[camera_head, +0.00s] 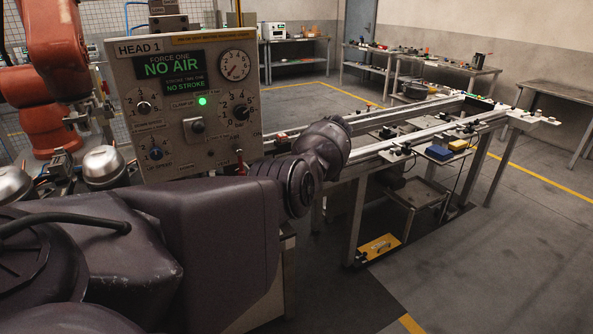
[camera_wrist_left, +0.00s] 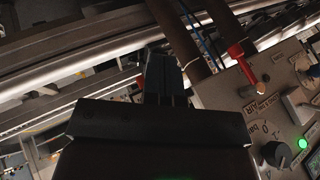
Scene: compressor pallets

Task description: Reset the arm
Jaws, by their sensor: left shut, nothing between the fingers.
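My left arm reaches in from the left of the head view, and its wrist bends beside the control panel (camera_head: 182,100). The left gripper itself is hidden there. In the left wrist view, my left gripper (camera_wrist_left: 163,62) shows its dark fingers together and empty. They point towards the metal rails, left of the control panel (camera_wrist_left: 222,92). A red lever (camera_wrist_left: 243,64) on the panel is to the right of the fingers, apart from them. My right gripper is not in view.
The panel reads "NO AIR" and "NO STROKE", with a green light (camera_head: 202,101) lit. A long conveyor frame (camera_head: 357,200) runs to the back right. An orange robot arm (camera_head: 52,50) stands at the far left. The floor (camera_head: 500,240) at right is clear.

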